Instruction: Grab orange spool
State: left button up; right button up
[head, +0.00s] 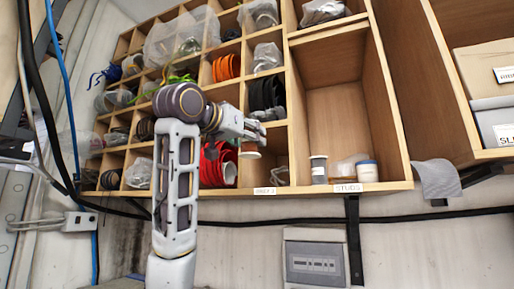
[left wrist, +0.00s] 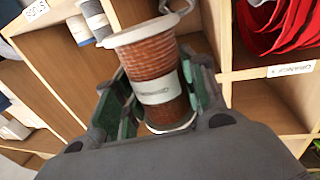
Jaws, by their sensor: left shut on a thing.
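The orange spool (left wrist: 152,62) has copper-orange thread, pale flanges and a white label round its middle. It fills the space between the fingers of my left gripper (left wrist: 158,85), which is shut on it. In the head view the spool (head: 250,152) shows small and partly hidden under my left gripper (head: 247,135), in front of the lower cubbies of the wooden shelf (head: 350,187). The wrist view shows it tilted, with shelf compartments behind it. My right gripper is in neither view.
Red coils (head: 218,165) fill a cubby left of the spool. A jar (head: 319,169) and a white-lidded tub (head: 367,171) stand in the large compartment to the right. Dividers and the shelf's front edge are close around the gripper. A grey cloth (head: 437,180) hangs further right.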

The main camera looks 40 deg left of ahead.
pick_arm(q)
jog(key=shift+s+d, duration=0.15)
jog(key=shift+s, duration=0.4)
jog(key=shift+s+d, duration=0.15)
jog(key=shift+s, duration=0.4)
jog(key=shift+r, duration=0.1)
